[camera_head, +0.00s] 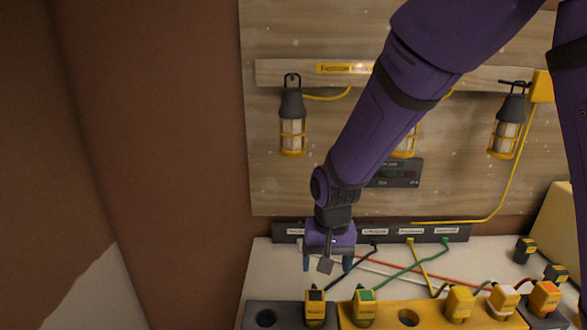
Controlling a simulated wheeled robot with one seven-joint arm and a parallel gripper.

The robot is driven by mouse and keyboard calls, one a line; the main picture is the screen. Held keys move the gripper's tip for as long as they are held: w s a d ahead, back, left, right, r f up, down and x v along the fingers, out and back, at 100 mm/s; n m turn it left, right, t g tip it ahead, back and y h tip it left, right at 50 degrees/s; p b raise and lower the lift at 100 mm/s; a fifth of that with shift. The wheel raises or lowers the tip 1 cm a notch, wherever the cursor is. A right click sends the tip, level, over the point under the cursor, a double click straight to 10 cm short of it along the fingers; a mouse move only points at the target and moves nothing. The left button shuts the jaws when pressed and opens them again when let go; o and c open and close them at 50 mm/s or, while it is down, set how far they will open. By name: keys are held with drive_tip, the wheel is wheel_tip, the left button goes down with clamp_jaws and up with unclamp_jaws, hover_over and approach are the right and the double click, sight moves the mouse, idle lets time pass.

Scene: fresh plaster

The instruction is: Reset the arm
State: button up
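My purple arm reaches down from the upper right across the wooden board. My gripper (327,265) points down in front of the dark labelled strip (290,231), above the white bench top. Its two blue fingers are spread apart, so it looks open. A small grey block shows between the fingers; I cannot tell whether it is part of the gripper or behind it. No plug is visibly held. The gripper and arm hide part of the strip and part of the middle lamp.
Yellow caged lamps (292,134) hang on the board. Black, green (417,257), yellow and orange cables cross the bench (262,275). A dark display panel (400,174) sits behind the arm.

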drive_tip(key=s+d+r+t+y, duration=0.1)
drive_tip(key=s+d+r, duration=0.1)
drive_tip(key=d+r, duration=0.7)
drive_tip(key=s+d+r+t+h, duration=0.1)
drive_tip(key=s+d+r+t, duration=0.3)
drive_tip(key=s+d+r, duration=0.9)
drive_tip(key=s+r, duration=0.1)
drive_tip(key=s, duration=0.2)
drive_tip(key=shift+s+d, duration=0.3)
